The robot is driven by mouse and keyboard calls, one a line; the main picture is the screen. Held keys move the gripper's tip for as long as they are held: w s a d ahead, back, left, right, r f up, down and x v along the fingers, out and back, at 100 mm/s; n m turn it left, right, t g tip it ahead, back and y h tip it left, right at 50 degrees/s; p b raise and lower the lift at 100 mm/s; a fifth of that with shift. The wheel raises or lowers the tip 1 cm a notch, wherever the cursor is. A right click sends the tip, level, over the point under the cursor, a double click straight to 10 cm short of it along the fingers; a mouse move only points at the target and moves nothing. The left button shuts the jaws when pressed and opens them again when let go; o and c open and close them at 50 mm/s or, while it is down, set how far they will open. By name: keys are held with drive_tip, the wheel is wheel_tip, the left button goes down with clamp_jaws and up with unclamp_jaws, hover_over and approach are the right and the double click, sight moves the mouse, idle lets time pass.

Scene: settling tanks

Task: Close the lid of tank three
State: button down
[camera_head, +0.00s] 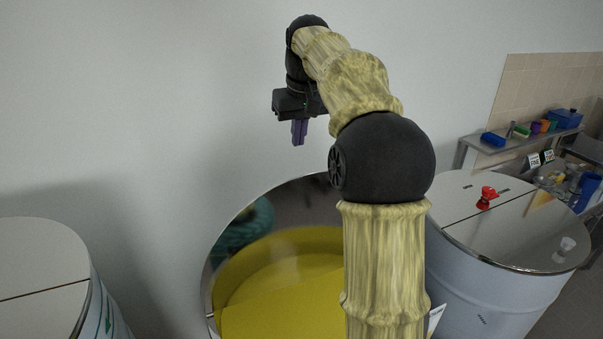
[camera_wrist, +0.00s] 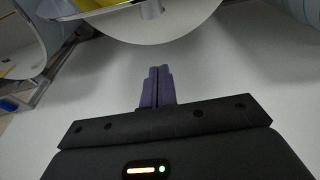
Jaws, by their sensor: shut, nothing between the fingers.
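In the head view, the middle tank shows yellow inside (camera_head: 280,318). Its shiny lid (camera_head: 318,195) stands raised at the back and mirrors the yellow. No tank number is readable, so I cannot tell from a label which is tank three. My gripper (camera_head: 299,142), with purple fingers, is shut and empty, high behind the lid's upper edge near the wall, apart from it. My arm hides the lid's right part. In the wrist view, the shut fingers (camera_wrist: 157,70) point toward a pale curved plate (camera_wrist: 165,30), probably the lid's back, with a metal knob (camera_wrist: 150,8).
A closed tank (camera_head: 40,258) stands at left. Another closed tank (camera_head: 510,225) at right carries a red knob (camera_head: 487,197) and a pale knob (camera_head: 565,248). A bench with coloured items (camera_head: 535,130) is at far right. The pale wall (camera_head: 150,90) lies close behind the tanks.

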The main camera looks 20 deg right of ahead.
wheel_tip(320, 180, down, 9)
drive_tip(key=s+p, duration=0.1)
drive_tip(key=p, duration=0.3)
drive_tip(key=shift+s, duration=0.4)
drive_tip(key=shift+s+f, duration=0.1)
drive_tip(key=shift+s, duration=0.05)
idle(0.4)
